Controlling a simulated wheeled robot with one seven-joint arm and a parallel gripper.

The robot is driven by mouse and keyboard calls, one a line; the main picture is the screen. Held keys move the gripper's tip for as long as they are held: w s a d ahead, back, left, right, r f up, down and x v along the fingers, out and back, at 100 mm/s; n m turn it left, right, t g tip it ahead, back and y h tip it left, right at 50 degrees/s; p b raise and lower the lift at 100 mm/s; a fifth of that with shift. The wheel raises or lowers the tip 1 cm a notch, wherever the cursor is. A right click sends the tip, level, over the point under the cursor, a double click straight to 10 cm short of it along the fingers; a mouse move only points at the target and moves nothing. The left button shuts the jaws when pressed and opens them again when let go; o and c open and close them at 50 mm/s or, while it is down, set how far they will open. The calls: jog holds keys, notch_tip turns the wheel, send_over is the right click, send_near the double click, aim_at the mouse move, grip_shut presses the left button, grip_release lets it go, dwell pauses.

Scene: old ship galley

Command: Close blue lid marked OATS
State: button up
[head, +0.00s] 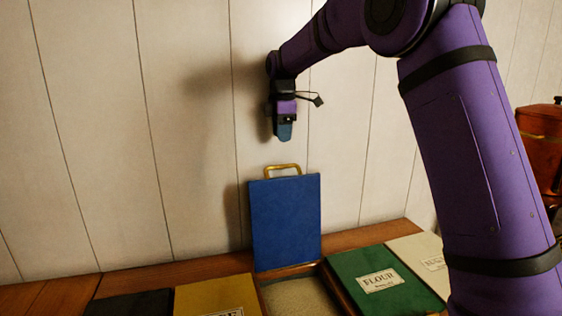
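The blue lid (286,222) stands upright, raised at the back of an open bin, near the plank wall. A brass handle (282,170) is on its top edge. No OATS marking shows on the face I see. The open bin below it holds a pale grainy content (300,298). My gripper (284,133) hangs pointing down above the brass handle, with a gap between them. The view is too small and side-on to tell whether its fingers are apart.
Right of the open bin lie a closed green lid marked FLOUR (380,280) and a cream lid (428,258). Left of it are a yellow lid (215,295) and a black lid (130,303). A copper-coloured pot (541,150) stands at far right. The plank wall (100,130) is close behind.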

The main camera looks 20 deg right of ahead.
jog(key=f, duration=0.9)
jog(key=shift+w, duration=0.2)
jog(key=shift+r, duration=0.1)
grip_shut()
